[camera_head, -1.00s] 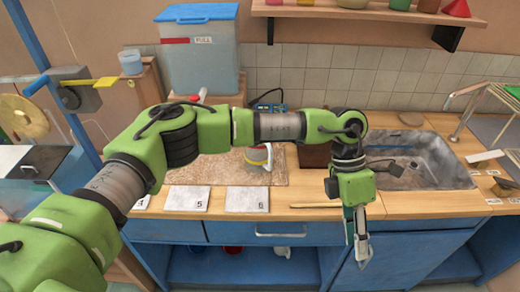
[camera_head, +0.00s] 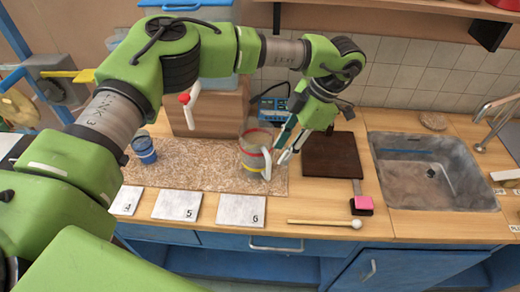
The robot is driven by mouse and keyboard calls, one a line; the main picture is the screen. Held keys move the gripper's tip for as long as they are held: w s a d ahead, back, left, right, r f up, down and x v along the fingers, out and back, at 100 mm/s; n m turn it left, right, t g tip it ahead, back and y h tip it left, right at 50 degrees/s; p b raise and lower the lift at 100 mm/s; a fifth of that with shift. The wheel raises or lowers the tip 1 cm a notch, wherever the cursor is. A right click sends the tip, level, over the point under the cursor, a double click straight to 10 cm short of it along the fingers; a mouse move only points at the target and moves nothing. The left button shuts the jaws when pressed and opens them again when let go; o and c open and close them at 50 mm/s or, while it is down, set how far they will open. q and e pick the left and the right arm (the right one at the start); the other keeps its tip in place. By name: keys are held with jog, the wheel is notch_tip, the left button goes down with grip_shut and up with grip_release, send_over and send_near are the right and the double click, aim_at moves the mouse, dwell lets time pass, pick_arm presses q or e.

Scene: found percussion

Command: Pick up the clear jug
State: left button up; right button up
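The clear jug (camera_head: 255,145) stands upright on the speckled brown mat (camera_head: 200,170). My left gripper (camera_head: 282,151) reaches down from the upper right to the jug's right side, close to the handle. Its two fingers are apart. I cannot tell whether they touch the jug or whether part of the handle is between them. My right gripper is not in view.
A blue cup (camera_head: 145,149) stands on the mat's left. Numbered white cards, including card 5 (camera_head: 177,205), lie along the front. A dark board (camera_head: 332,155), a pink-ended block (camera_head: 362,203), a thin mallet (camera_head: 325,223) and the sink (camera_head: 430,175) are to the right.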

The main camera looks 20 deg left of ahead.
aim_at(268, 179)
pick_arm(q)
jog(key=p+x, duration=0.3)
jog(key=x, duration=0.6)
jog(key=shift+f, duration=0.25)
jog(key=shift+a+f, duration=0.1)
jog(key=shift+f, duration=0.05)
grip_shut()
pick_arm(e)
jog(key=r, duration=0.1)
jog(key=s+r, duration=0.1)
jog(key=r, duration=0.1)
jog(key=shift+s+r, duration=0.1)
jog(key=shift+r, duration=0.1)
